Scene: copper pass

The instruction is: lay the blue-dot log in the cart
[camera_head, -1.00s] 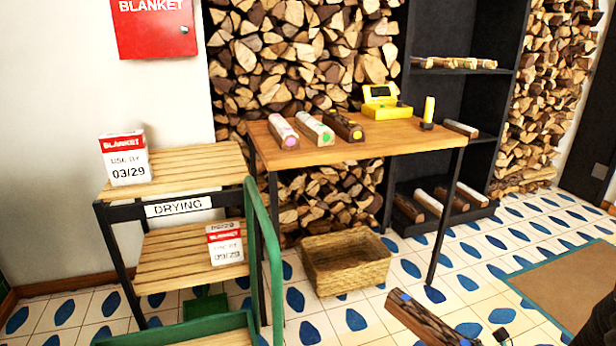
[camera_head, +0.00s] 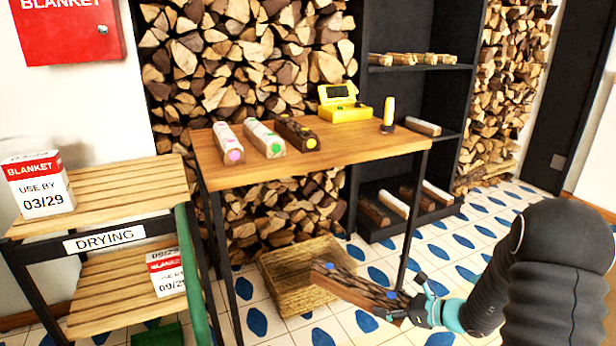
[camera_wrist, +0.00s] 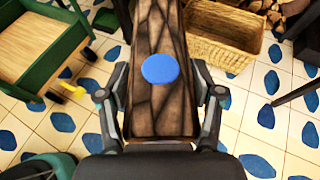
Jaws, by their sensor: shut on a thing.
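The blue-dot log (camera_head: 355,285) is dark-barked with blue dots and hangs above the tiled floor at the lower right of the head view. My gripper (camera_head: 418,308) is shut on it near one end. In the wrist view the log (camera_wrist: 158,35) runs away from my gripper (camera_wrist: 160,100), a finger on each side and a blue dot facing up. The green cart (camera_wrist: 25,45) stands at the upper left of the wrist view, with a wooden bed and green rim. The log is outside the cart. In the head view only a green strip at the lower left may belong to the cart.
A wicker basket (camera_head: 290,280) sits on the floor behind the log. A wooden table (camera_head: 345,150) holds three dotted logs, a yellow device (camera_head: 343,102) and a yellow marker-like item (camera_head: 388,115). A drying rack (camera_head: 115,190) with blanket boxes stands left. Dark shelves (camera_head: 420,95) stand behind.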

